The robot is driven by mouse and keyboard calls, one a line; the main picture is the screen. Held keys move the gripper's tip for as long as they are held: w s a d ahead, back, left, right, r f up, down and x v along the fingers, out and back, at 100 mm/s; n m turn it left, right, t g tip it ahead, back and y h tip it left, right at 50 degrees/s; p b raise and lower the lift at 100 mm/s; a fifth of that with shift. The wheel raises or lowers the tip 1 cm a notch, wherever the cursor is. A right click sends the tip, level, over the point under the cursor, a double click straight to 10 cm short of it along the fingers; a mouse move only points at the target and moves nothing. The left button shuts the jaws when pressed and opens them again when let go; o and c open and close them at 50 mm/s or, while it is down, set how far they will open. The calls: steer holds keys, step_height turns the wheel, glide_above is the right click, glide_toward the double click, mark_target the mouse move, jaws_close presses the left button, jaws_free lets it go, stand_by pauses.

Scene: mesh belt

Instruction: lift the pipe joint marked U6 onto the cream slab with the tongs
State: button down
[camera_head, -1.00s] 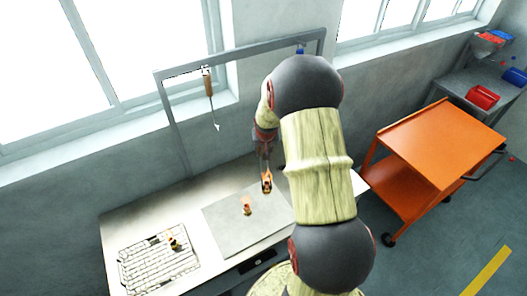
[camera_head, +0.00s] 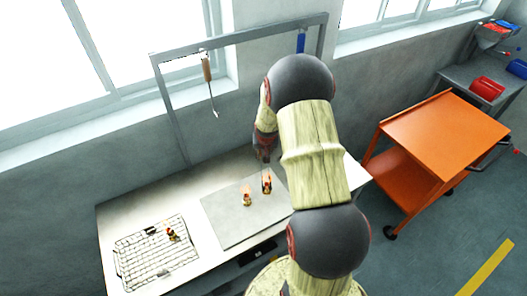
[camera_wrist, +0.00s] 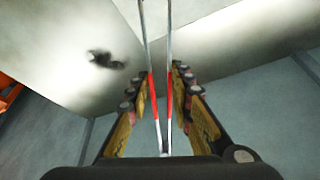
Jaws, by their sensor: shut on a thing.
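My gripper (camera_wrist: 160,75) is shut on the tongs (camera_wrist: 154,95), which have silver arms with red bands. The tong tips run out of the top of the wrist view. In the head view my gripper (camera_head: 263,152) hangs over the back right of the pale slab (camera_head: 228,228). A small orange and dark piece (camera_head: 267,184) shows just below it. I cannot tell whether the tongs hold it. A similar orange joint (camera_head: 247,197) stands on the slab to its left. Another (camera_head: 172,234) is on the wire mesh. No U6 mark can be read.
The wire mesh (camera_head: 140,262) lies at the left of the pale bench (camera_head: 120,218). A grey frame (camera_head: 235,38) with a hanging brown-handled tool (camera_head: 207,72) rises behind. An orange cart (camera_head: 443,134) stands at the right, clear of the bench.

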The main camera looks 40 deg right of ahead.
steer(key=shift+f, duration=0.2)
steer(key=c, duration=1.9)
jaws_free()
steer(key=shift+r, duration=0.1)
step_height(320, 180, up, 10)
steer(key=p, duration=0.4)
steer(key=shift+p, duration=0.35)
